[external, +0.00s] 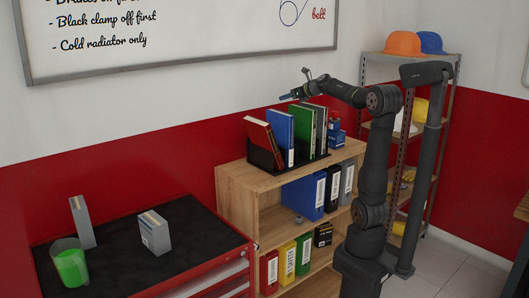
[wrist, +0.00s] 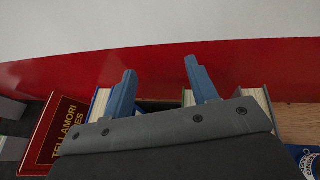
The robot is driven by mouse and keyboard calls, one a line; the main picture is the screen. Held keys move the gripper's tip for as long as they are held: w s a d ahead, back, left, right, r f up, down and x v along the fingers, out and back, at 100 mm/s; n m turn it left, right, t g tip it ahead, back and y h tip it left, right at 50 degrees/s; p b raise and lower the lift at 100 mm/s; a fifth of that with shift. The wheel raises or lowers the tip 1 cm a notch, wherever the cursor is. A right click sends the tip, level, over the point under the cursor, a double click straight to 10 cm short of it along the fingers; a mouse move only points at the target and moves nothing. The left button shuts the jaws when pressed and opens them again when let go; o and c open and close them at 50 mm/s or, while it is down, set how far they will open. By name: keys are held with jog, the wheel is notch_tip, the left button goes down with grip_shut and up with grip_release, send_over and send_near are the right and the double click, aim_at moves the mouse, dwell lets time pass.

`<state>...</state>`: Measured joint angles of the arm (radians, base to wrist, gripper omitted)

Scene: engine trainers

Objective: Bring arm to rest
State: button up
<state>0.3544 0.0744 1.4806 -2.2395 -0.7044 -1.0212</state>
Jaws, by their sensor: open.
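My gripper (external: 290,96) is raised above the wooden shelf unit, near the tops of the standing books. In the wrist view my gripper (wrist: 162,82) has its two blue fingers spread apart, with nothing between them. Below it in that view are a red book (wrist: 58,133) on the left and partly hidden books behind the gripper body. In the external view my arm reaches left from its column, with the forearm about level.
The wooden shelf (external: 235,178) holds a dark book rack with red, blue (external: 280,130) and green (external: 303,130) books; binders stand below. A black-topped red cabinet (external: 120,262) at left carries a green cup (external: 71,267) and grey boxes. A metal rack with helmets (external: 403,43) stands behind my arm.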

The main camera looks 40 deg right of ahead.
jog(key=w+a+n+y, duration=0.1)
jog(key=a, duration=0.6)
jog(key=shift+w+a, duration=0.15)
jog(key=shift+a, duration=0.15)
